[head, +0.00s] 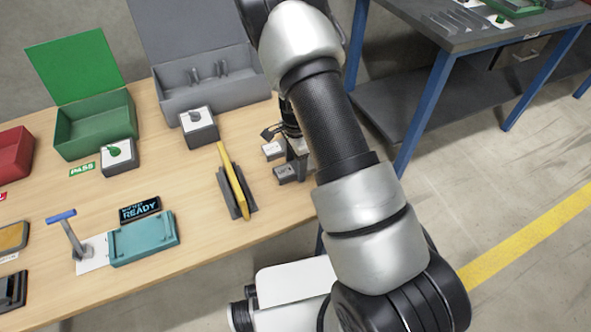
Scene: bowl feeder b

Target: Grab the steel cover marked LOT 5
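Two small grey metal blocks stand on the wooden table near its right end, one behind (272,150) and one in front (285,174). They look like steel covers with pale tops, but any lot marking is too small to read. My gripper (294,142) is right beside them, partly hidden behind my own arm. A dark finger reaches down at the right of the blocks. I cannot tell whether it touches either block, or whether the gripper is open or shut.
A yellow plate (233,180) stands upright in a dark holder left of the blocks. A grey open box (205,90), a green box (95,125) and a teal fixture (145,240) stand further left. A blue-legged bench (440,65) stands behind right.

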